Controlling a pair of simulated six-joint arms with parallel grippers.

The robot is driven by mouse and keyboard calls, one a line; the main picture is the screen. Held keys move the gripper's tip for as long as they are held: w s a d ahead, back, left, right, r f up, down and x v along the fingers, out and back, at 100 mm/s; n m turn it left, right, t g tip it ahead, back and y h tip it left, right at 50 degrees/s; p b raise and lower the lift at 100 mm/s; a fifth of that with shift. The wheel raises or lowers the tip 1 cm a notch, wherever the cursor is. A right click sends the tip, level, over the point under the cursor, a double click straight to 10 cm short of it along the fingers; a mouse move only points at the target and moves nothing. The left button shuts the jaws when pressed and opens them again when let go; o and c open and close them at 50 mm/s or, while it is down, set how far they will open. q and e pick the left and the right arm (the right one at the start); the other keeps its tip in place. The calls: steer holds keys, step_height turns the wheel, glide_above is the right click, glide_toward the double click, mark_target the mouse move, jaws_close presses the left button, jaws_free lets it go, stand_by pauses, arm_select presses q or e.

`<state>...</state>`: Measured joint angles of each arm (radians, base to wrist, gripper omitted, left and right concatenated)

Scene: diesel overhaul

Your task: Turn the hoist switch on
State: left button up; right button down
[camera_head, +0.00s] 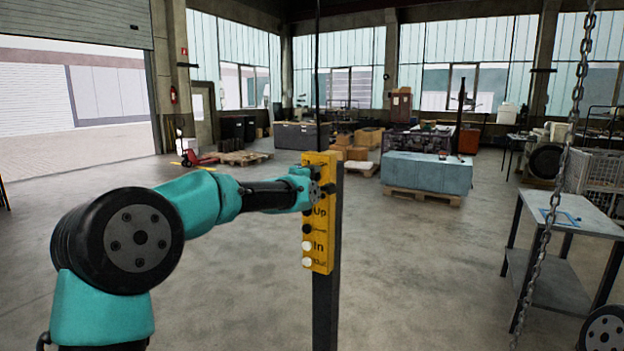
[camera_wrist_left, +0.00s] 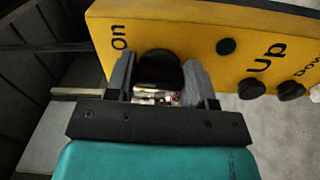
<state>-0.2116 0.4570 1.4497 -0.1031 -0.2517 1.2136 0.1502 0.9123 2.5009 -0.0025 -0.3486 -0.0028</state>
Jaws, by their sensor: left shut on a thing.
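The yellow hoist control box (camera_head: 321,229) hangs upright on a dark post in the head view, with "Up" and "In" labels down its face. My left gripper (camera_head: 317,189) is at the upper part of the box. In the left wrist view the yellow box (camera_wrist_left: 205,20) fills the top, and a black round knob (camera_wrist_left: 160,68), the hoist switch, sits beside the "On" label. The fingers of my left gripper (camera_wrist_left: 161,78) stand on either side of this knob, shut on it. In the head view the arm and gripper hide the knob. My right gripper is not in view.
A dark post (camera_head: 326,315) carries the box. A hanging chain (camera_head: 546,235) and a metal table (camera_head: 560,285) stand to the right. The floor around the post is clear.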

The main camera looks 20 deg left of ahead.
arm_select(q)
steer(key=m, duration=0.3)
steer(key=shift+m, duration=0.4)
steer(key=shift+a+f+m, duration=0.1)
steer(key=shift+f+m, duration=0.05)
steer(key=shift+m, duration=1.75)
steer(key=o, duration=0.9)
steer(key=v, duration=1.7)
steer(key=shift+s+a, duration=0.1)
steer(key=shift+s, duration=0.05)
steer(key=shift+f, duration=0.15)
